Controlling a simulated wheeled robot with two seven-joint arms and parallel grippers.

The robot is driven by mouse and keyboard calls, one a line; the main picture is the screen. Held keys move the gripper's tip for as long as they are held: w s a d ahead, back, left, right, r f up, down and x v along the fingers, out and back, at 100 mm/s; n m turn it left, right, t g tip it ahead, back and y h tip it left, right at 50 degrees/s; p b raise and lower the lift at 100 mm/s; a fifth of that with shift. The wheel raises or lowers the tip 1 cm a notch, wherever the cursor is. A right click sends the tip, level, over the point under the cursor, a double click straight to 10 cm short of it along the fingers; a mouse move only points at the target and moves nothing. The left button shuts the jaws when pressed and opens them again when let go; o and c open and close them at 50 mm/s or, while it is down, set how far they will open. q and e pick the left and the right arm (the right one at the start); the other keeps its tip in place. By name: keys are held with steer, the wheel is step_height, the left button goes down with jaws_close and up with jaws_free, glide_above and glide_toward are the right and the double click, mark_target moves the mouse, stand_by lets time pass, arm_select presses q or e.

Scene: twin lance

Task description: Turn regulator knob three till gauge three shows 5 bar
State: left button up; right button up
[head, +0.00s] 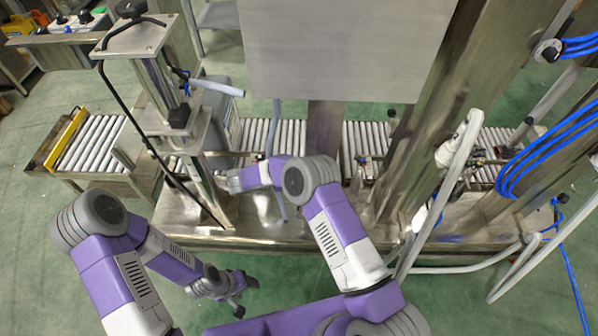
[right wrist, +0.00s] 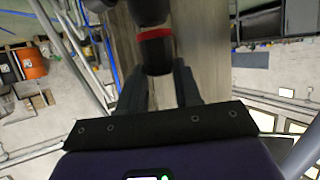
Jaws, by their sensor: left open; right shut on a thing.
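My right arm reaches across to the steel machine, and its gripper (head: 224,180) is at the machine's left post, small in the head view. In the right wrist view the right gripper's dark fingers (right wrist: 160,88) are shut on a black knob (right wrist: 155,55) with a red ring, one finger on each side. I cannot read a number on this knob. No gauge face or reading can be made out in either view. My left gripper (head: 238,290) is open and empty, low in front of the machine and apart from it.
A roller conveyor (head: 257,135) runs behind the machine. A blank grey panel (head: 340,50) hangs above it. Blue hoses (head: 545,155) and a pale hose (head: 458,180) are at the right. Green floor is clear around my left gripper.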

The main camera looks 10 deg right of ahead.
steer(key=o, duration=0.8)
steer(key=shift+p+v, duration=0.9)
steer(key=shift+v, duration=2.85)
steer(key=shift+f, duration=0.1)
